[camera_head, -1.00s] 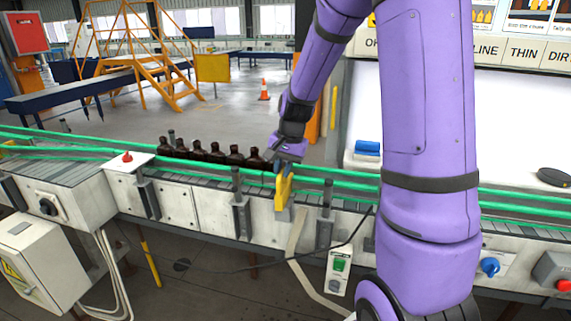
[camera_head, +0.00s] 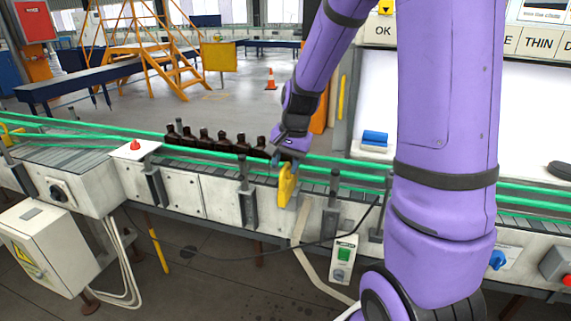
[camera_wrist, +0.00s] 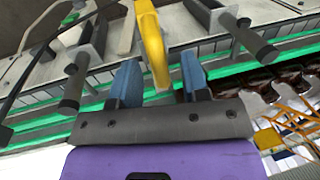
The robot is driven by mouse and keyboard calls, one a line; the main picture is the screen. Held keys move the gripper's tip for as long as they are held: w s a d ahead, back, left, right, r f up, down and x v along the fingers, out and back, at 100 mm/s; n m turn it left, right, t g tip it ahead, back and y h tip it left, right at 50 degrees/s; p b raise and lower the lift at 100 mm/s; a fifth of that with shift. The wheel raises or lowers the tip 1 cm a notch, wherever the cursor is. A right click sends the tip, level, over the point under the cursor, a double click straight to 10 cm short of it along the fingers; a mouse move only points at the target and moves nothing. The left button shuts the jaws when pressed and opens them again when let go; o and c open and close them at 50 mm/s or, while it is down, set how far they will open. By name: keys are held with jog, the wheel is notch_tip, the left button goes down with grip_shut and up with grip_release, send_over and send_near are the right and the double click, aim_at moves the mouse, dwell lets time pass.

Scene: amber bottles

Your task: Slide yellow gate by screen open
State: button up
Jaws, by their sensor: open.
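The yellow gate (camera_head: 287,186) stands at the front edge of the conveyor, near the white lit screen panel (camera_head: 375,95). In the wrist view the yellow gate (camera_wrist: 152,45) is a curved bar reaching between my two blue fingertips. My gripper (camera_head: 284,158) is at the top of the gate, partly hidden by my wrist. In the wrist view my gripper (camera_wrist: 158,82) is open, with a finger on each side of the gate and gaps visible.
A row of several amber bottles (camera_head: 215,143) stands on the conveyor just left of my gripper. Green guide rails (camera_head: 340,175) run along the belt. Dark rail posts (camera_head: 247,190) flank the gate.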

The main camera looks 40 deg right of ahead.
notch_tip(320, 180, up, 10)
jog(key=s+d, duration=0.1)
jog(key=shift+s+r, duration=0.15)
jog(key=shift+s, duration=0.15)
jog(key=shift+d, duration=0.1)
dwell(0.4)
jog(key=s+a+r+n+t, duration=0.1)
jog(key=s+a+r+n, duration=0.1)
jog(key=s, duration=0.5)
jog(key=s+a+r+n+t+h, duration=0.1)
jog(key=s+a+r+n, duration=0.2)
jog(key=s, duration=0.3)
jog(key=s+a+r+n+t, duration=0.1)
jog(key=s+a+r+n, duration=0.1)
jog(key=s+a+n, duration=0.2)
jog(key=s+n, duration=0.1)
jog(key=s, duration=0.2)
jog(key=shift+s+a+r, duration=0.25)
jog(key=shift+s+r, duration=0.05)
jog(key=shift+s, duration=0.05)
dwell(0.4)
